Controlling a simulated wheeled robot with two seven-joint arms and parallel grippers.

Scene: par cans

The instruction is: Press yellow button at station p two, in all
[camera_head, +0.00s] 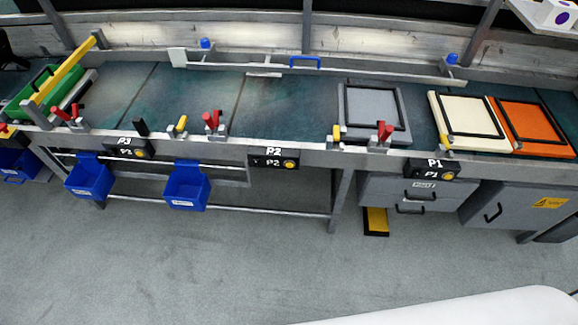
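A black label box marked P2 (273,158) is fixed to the front edge of the long workbench, near the middle of the view. A small round yellow button (290,164) sits at the right of its lower part. Similar boxes marked P3 (128,148) and P1 (434,169) are fixed to the left and right, each with its own yellow button. Whether any button is pressed in cannot be told at this size. Neither of my grippers shows in the head view.
Blue bins (187,187) hang below the bench on the left. Grey drawers (411,192) and a cabinet stand beneath P1. Red-handled clamps (212,122) line the front edge. Grey, cream and orange framed panels lie on the right. The floor (230,255) before P2 is clear.

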